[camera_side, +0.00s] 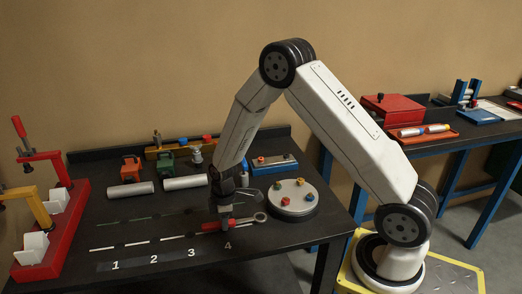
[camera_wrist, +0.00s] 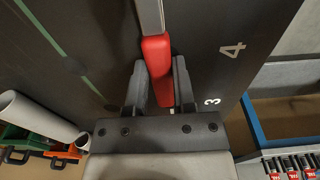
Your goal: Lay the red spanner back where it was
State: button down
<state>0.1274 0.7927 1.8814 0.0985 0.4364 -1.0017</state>
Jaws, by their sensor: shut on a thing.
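The red spanner (camera_side: 211,227) has a red handle and a grey metal shaft with a ring end to the right. It lies roughly level, low over the dark bench near the painted number 4; I cannot tell whether it touches the top. My gripper (camera_side: 224,222) points down and is shut on the red handle. In the wrist view the red handle (camera_wrist: 157,58) sits between the two fingers (camera_wrist: 161,88), and the grey shaft runs out of the top of the picture. The ring end is outside the wrist view.
Numbers 1 to 4 and pale line segments (camera_side: 135,244) mark the bench front. A round grey turntable (camera_side: 292,207) with coloured knobs stands close right of the spanner. Two pale cylinders (camera_side: 185,182) lie behind. A red stand with clamps (camera_side: 50,230) is at left.

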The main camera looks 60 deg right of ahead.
jog(key=shift+f, duration=0.1)
jog(key=shift+c, duration=1.8)
grip_release()
jog(key=shift+s+d+r, duration=0.1)
jog(key=shift+r, duration=1.85)
jog(key=shift+s+d+r, duration=0.1)
jog(key=shift+r, duration=1.85)
jog(key=shift+a, duration=0.1)
